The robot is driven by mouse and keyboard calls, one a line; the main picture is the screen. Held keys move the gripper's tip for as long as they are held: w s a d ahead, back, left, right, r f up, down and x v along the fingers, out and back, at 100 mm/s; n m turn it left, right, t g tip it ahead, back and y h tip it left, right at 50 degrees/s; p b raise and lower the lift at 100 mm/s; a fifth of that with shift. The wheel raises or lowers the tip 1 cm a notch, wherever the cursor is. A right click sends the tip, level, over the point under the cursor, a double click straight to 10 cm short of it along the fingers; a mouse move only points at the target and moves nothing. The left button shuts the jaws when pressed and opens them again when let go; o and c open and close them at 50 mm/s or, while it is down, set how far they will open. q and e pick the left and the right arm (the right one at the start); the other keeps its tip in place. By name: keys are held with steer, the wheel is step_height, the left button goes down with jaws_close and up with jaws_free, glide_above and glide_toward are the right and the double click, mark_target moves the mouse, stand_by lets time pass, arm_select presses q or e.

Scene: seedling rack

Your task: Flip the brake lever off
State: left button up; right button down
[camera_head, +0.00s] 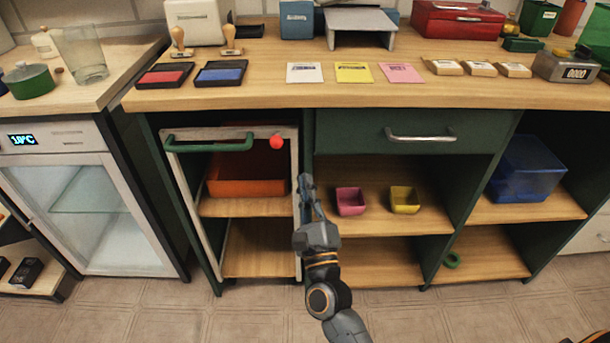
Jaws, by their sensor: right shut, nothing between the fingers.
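A red round knob (277,142) sits at the top right of a white-framed rack (183,198) under the counter. It looks like the end of the brake lever; the lever's shaft is hard to make out. The rack has a green handle (208,147) across its top left and wooden shelves. My right gripper (306,183) is shut and empty, pointing up, in front of the rack's right post. In the picture it is below and slightly right of the red knob, apart from it. My left gripper is not in view.
An orange bin (248,174) stands on the rack's upper shelf. To the right, a pink cup (350,201) and a yellow cup (405,199) stand on a shelf below a closed drawer (410,132). A glass-door cabinet (95,215) is at left. The floor in front looks clear.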

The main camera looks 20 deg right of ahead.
steer(key=r+v, duration=0.1)
steer(key=v, duration=0.5)
steer(key=shift+s+a, duration=0.3)
steer(key=shift+s, duration=0.25)
